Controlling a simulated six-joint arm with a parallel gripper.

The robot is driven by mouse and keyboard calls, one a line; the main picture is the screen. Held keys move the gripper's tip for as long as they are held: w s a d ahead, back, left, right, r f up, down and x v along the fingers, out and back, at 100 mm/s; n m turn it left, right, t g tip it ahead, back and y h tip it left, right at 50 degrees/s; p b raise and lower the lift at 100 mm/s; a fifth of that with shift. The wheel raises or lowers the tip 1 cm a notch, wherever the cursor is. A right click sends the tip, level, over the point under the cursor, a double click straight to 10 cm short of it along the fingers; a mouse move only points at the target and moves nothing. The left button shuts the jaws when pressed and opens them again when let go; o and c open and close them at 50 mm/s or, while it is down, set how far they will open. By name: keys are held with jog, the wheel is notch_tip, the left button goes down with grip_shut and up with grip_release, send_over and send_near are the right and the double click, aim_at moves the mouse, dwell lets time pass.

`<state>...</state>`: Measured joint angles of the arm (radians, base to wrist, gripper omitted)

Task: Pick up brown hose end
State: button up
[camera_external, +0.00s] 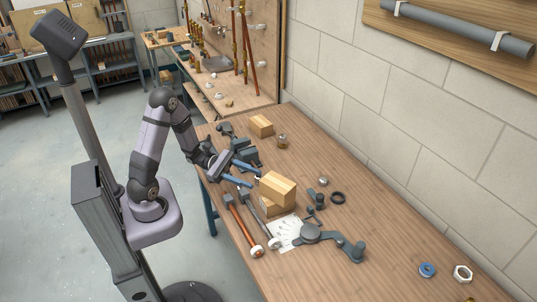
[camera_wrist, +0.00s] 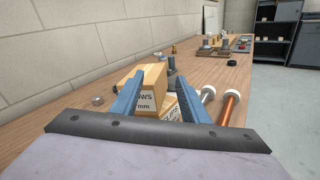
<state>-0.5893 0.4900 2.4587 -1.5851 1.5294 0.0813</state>
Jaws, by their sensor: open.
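The brown hose (camera_external: 241,224) lies on the table near its left edge, with a white end (camera_external: 257,251) toward the front and a dark fitting at its other end. In the wrist view the brown hose (camera_wrist: 228,109) is right of my right finger, its white end (camera_wrist: 233,92) pointing away. A grey hose (camera_external: 259,216) with a white end lies beside it. My gripper (camera_external: 255,176) is open and empty, low over the table behind the hoses. In the wrist view my open fingers (camera_wrist: 162,74) point toward a cardboard box (camera_wrist: 153,78), apart from the brown hose.
The stacked cardboard boxes (camera_external: 278,187) stand close in front of my gripper. A white printed sheet (camera_external: 287,232), a grey jointed tool (camera_external: 332,240) and a black ring (camera_external: 338,198) lie nearby. A vise (camera_external: 244,151) is behind.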

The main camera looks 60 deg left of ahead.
aim_at(259, 177)
jog(key=w+a+f+n+t+y+p, duration=0.1)
jog(key=w+a+f+n+t+y, duration=0.15)
jog(key=a+n, duration=0.3)
jog(key=w+a+f+n+t+y, duration=0.1)
jog(key=w+a+n+t+y, duration=0.1)
jog(key=a+n+t+y, duration=0.35)
jog(key=shift+m+g+h, duration=0.6)
jog(key=shift+m+g, duration=0.2)
jog(key=shift+m, duration=0.1)
jog(key=shift+s+a+f+p, duration=0.15)
jog(key=shift+a+f, duration=0.15)
jog(key=shift+f, duration=1.35)
jog(key=shift+a+f+p, duration=0.15)
jog(key=shift+a+f, duration=0.1)
jog(key=shift+f, duration=1.35)
jog(key=shift+p+x, duration=0.8)
jog(key=shift+x, duration=1.7)
jog(key=shift+c, duration=0.6)
grip_shut()
